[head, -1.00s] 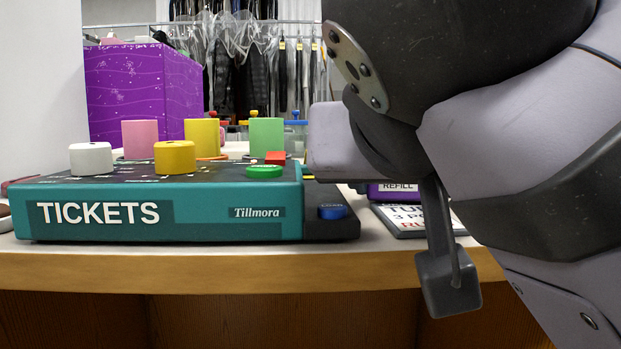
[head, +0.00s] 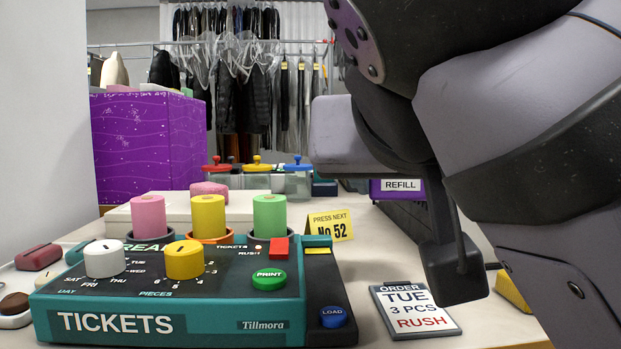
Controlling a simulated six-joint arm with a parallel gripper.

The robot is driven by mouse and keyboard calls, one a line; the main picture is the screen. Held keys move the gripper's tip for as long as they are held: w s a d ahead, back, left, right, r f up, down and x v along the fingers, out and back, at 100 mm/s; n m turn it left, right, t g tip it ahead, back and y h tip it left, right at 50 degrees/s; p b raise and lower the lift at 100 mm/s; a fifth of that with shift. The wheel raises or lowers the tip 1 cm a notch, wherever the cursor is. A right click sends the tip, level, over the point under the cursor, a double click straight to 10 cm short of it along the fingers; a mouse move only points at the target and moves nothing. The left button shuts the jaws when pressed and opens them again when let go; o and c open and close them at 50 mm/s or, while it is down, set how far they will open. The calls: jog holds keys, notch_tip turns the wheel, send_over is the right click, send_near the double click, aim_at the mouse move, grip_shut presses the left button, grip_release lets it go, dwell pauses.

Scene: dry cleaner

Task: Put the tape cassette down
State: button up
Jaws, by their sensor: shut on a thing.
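I cannot pick out the tape cassette in the head view. My arm fills the right side and hides part of the counter (head: 385,245) behind it. The jaws of my gripper do not show, so what they hold is hidden. A grey block on a bracket of my arm hangs over the counter, just right of the order card. The teal ticket machine (head: 180,325) stands at the front left, with a black side section bearing a blue LOAD button (head: 334,316).
An order card (head: 415,310) lies on the counter. A yellow number sign (head: 330,226) stands behind the machine. A dark bin labelled REFILL (head: 400,185) is partly behind my arm. Several lidded jars (head: 298,183) and a purple box (head: 140,145) stand further back. Bare counter lies between machine and card.

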jog(key=shift+r, duration=0.2)
notch_tip(320, 180, up, 64)
jog(key=p, duration=6.4)
jog(key=shift+f, duration=0.1)
notch_tip(320, 180, down, 64)
jog(key=b, duration=6.4)
